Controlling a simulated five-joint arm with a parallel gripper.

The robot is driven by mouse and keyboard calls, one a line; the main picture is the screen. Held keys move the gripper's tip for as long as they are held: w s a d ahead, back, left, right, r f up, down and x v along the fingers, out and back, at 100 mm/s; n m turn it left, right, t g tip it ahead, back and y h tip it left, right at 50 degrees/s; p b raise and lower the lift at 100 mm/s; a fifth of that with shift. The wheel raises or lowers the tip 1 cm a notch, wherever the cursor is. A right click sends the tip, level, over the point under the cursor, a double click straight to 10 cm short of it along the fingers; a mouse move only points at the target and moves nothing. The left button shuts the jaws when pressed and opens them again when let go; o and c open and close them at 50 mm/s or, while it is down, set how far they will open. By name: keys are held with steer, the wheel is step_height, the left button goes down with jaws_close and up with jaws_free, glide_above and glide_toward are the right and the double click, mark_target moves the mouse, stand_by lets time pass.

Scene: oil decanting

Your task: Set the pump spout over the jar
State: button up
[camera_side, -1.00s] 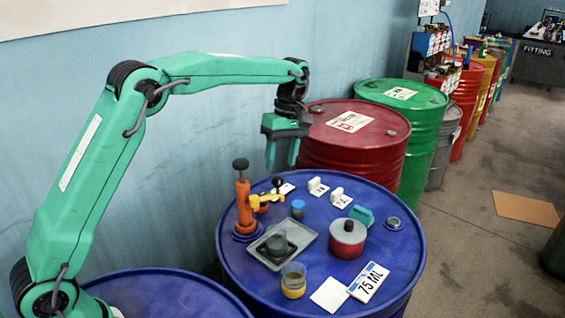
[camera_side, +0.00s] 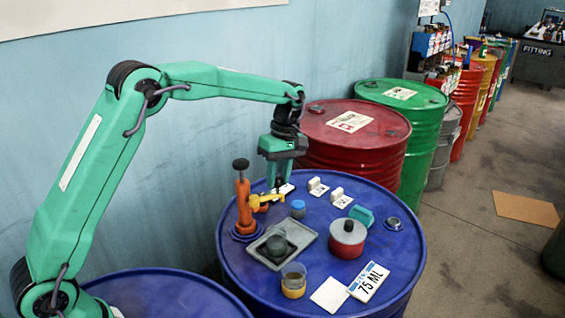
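The orange pump (camera_side: 243,200) stands upright at the left of the blue drum top, with a dark knob on top. Its yellow spout (camera_side: 268,198) points right, over the drum top. A clear jar with a yellow lower part (camera_side: 293,281) stands nearer the camera. My gripper (camera_side: 280,186) points down at the spout's far side, where a black knob is now largely hidden. I cannot tell whether the fingers touch or grip it.
The grey tray (camera_side: 307,237) lies on the blue drum (camera_side: 237,262). A blue-capped container (camera_side: 298,209), a red canister (camera_side: 347,240), a teal block (camera_side: 361,216) and white tags are nearby. A "75 ML" card (camera_side: 368,282) and white pad (camera_side: 330,294) lie in front.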

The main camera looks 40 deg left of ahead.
jaws_close()
steer(key=shift+d, duration=0.1)
steer(key=shift+s+d+m, duration=0.2)
steer(key=shift+d+m, duration=0.15)
steer(key=shift+m, duration=0.4)
steer(key=shift+s+d+m, duration=0.2)
steer(key=shift+d+m, duration=0.15)
steer(key=shift+m, duration=0.4)
steer(key=o, duration=0.8)
jaws_free()
steer(key=shift+r, duration=0.2)
